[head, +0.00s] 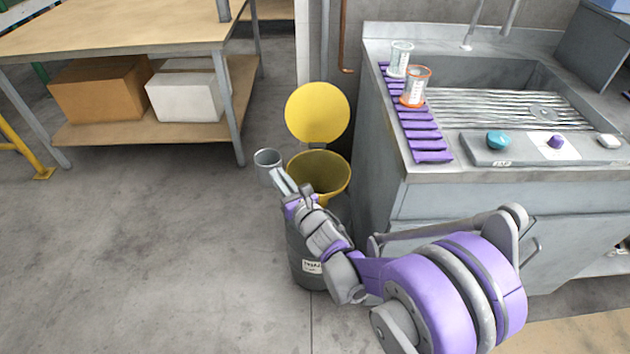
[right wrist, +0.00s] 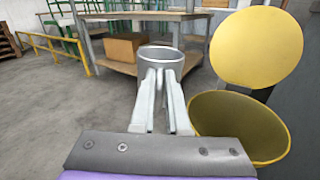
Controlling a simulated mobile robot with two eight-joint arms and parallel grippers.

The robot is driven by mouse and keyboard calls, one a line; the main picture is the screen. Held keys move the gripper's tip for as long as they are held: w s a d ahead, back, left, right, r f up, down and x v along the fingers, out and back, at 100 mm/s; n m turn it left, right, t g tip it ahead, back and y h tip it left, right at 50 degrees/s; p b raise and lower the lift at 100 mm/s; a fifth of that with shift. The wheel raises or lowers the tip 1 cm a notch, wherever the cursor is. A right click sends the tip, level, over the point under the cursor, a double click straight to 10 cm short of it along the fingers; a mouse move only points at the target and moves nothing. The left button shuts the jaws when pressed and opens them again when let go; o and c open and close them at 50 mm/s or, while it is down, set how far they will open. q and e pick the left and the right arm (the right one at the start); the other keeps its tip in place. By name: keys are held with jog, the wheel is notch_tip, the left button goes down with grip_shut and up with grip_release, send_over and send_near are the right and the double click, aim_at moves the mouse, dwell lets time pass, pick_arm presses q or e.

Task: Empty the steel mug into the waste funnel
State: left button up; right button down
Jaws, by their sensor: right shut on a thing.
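The steel mug (head: 267,159) is a small grey cylinder, held upright at the left side of the waste funnel. My right gripper (head: 279,178) is shut on the mug; the right wrist view shows both fingers against the near side of the mug (right wrist: 160,55). The waste funnel (head: 337,181) is a yellow bowl with a round yellow lid (head: 317,113) standing open behind it, on a grey drum (head: 303,262) with a label. In the right wrist view the funnel (right wrist: 245,128) is to the right of the mug, apart from it. The mug's contents cannot be made out. My left gripper is not in view.
A sink counter (head: 385,60) stands to the right, with a purple ribbed mat (head: 432,156), two clear cups (head: 415,86) and a grey tray with small items. A wooden workbench (head: 130,30) with boxes below stands at the back left. The floor at left is clear.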

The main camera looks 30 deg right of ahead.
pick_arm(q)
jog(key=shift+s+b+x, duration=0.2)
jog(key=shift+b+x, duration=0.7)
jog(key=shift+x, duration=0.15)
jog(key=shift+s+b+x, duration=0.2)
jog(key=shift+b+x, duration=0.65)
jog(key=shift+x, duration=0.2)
pick_arm(e)
jog(key=shift+h, duration=0.6)
jog(key=shift+w+d+f, duration=0.15)
jog(key=shift+d+f, duration=0.15)
jog(key=shift+f, duration=0.3)
jog(key=shift+w+d+f, duration=0.2)
jog(key=shift+d+f, duration=0.05)
jog(key=shift+f, duration=0.3)
jog(key=shift+w+d+f, duration=0.15)
jog(key=shift+d+f, duration=0.15)
jog(key=shift+f, duration=0.3)
jog(key=shift+d+r, duration=0.1)
